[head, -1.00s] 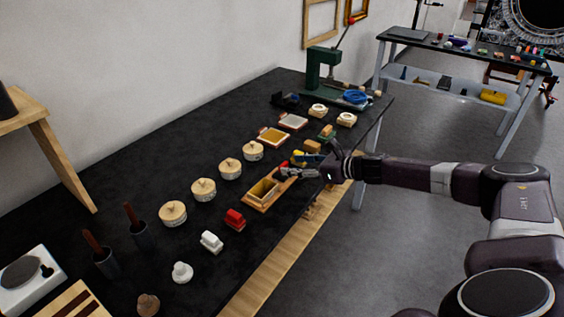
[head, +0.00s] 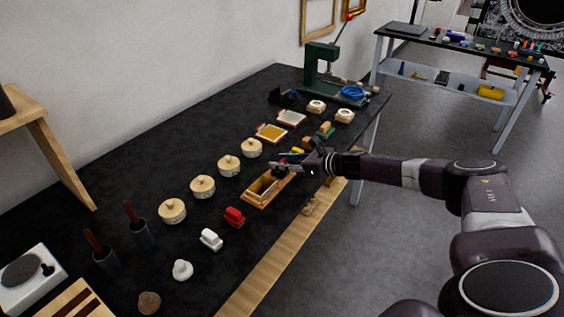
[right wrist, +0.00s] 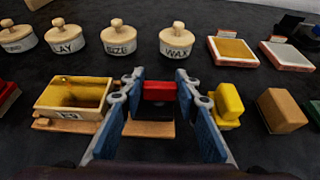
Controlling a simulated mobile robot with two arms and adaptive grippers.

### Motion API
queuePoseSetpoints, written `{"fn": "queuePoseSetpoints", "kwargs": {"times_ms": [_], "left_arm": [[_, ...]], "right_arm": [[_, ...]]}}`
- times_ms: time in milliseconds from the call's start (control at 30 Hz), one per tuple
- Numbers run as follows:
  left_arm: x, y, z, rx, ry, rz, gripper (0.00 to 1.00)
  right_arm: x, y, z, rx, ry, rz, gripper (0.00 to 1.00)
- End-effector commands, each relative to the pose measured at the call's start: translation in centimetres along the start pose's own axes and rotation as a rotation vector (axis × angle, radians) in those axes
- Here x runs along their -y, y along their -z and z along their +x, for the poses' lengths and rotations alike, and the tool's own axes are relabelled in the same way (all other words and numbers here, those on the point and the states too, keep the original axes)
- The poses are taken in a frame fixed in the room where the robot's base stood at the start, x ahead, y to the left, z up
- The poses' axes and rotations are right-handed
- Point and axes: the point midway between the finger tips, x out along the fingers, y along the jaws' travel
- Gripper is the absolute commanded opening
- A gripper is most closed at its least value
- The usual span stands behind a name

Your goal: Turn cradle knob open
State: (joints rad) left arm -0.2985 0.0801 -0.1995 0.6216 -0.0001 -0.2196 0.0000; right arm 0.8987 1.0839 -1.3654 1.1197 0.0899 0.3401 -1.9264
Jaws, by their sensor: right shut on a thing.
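My right gripper (head: 278,167) reaches in from the right over the dark workbench, its fingers just beyond the wooden box. In the right wrist view my right gripper (right wrist: 158,88) has its blue fingers on either side of a red block (right wrist: 159,90) with a dark part below it, and is shut on it. This sits over a wooden base (right wrist: 148,129). I cannot tell for certain whether the red block is the cradle knob. The open wooden box (right wrist: 70,113), with a yellowish inside, stands beside the left finger. My left gripper is not in view.
Lidded jars (head: 203,187) stand in a row behind the box. A yellow block (right wrist: 229,102) and a tan block (right wrist: 281,110) stand close to the right finger. A green press (head: 320,68) stands at the far end.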

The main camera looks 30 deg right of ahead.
Motion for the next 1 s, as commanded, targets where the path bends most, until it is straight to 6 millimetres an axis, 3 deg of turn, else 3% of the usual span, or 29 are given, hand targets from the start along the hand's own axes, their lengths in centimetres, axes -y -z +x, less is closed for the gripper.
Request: {"fn": "queuePoseSetpoints", "kwargs": {"times_ms": [100, 467, 767, 1000], "left_arm": [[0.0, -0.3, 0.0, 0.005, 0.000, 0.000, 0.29], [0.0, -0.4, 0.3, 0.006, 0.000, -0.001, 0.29], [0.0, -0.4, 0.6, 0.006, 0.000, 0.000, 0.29], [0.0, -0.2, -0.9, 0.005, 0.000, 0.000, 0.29]], "right_arm": [[0.1, 0.0, 0.0, 0.000, 0.001, 0.000, 0.05], [-0.1, 0.2, -0.1, -0.001, 0.065, 0.030, 0.05], [-0.3, 0.1, 0.0, 0.001, 0.266, 0.115, 0.05], [-0.4, -0.4, 0.0, 0.002, 0.475, 0.203, 0.05]]}}
